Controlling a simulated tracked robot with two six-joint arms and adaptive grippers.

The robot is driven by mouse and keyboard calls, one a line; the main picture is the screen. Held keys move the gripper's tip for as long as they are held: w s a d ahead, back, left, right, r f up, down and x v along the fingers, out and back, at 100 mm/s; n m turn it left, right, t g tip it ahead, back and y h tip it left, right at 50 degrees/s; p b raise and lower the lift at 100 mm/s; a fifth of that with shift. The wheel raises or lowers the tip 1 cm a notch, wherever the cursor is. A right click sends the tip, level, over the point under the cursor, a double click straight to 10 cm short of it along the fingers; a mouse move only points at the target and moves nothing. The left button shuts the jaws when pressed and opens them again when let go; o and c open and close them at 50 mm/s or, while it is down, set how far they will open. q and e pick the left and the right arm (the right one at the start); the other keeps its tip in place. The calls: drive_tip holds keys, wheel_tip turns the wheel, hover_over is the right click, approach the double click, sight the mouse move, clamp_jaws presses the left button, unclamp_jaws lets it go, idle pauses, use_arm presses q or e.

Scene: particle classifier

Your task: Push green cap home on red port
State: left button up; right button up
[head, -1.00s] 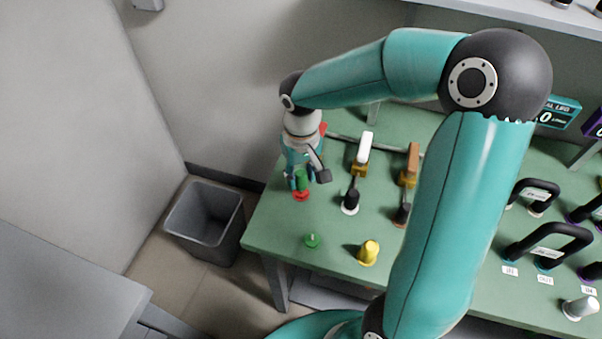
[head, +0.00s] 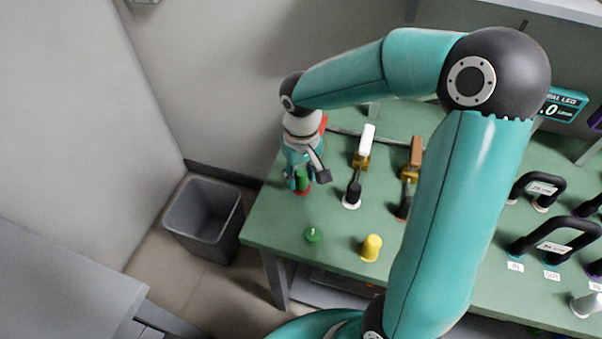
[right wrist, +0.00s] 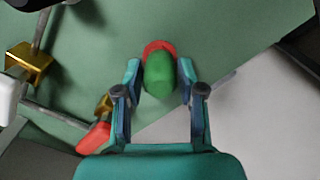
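The green cap (head: 303,180) stands over the red port (head: 303,192) near the table's left edge. In the right wrist view the rounded green cap (right wrist: 159,76) overlaps the red ring of the port (right wrist: 158,47). Whether the cap is fully seated is hidden. My right gripper (head: 301,183) is at the cap, pointing down. My left gripper is not in view.
White-handled (head: 365,139) and brown-handled (head: 414,156) valves are to the right. A grey bin (head: 204,218) stands on the floor at left.

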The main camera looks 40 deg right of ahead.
sight(301, 173)
drive_tip(key=o, duration=0.5)
drive_tip(key=shift+r, duration=0.15)
wheel_tip(301, 173, up, 12)
drive_tip(key=shift+f, duration=0.15)
idle(0.5)
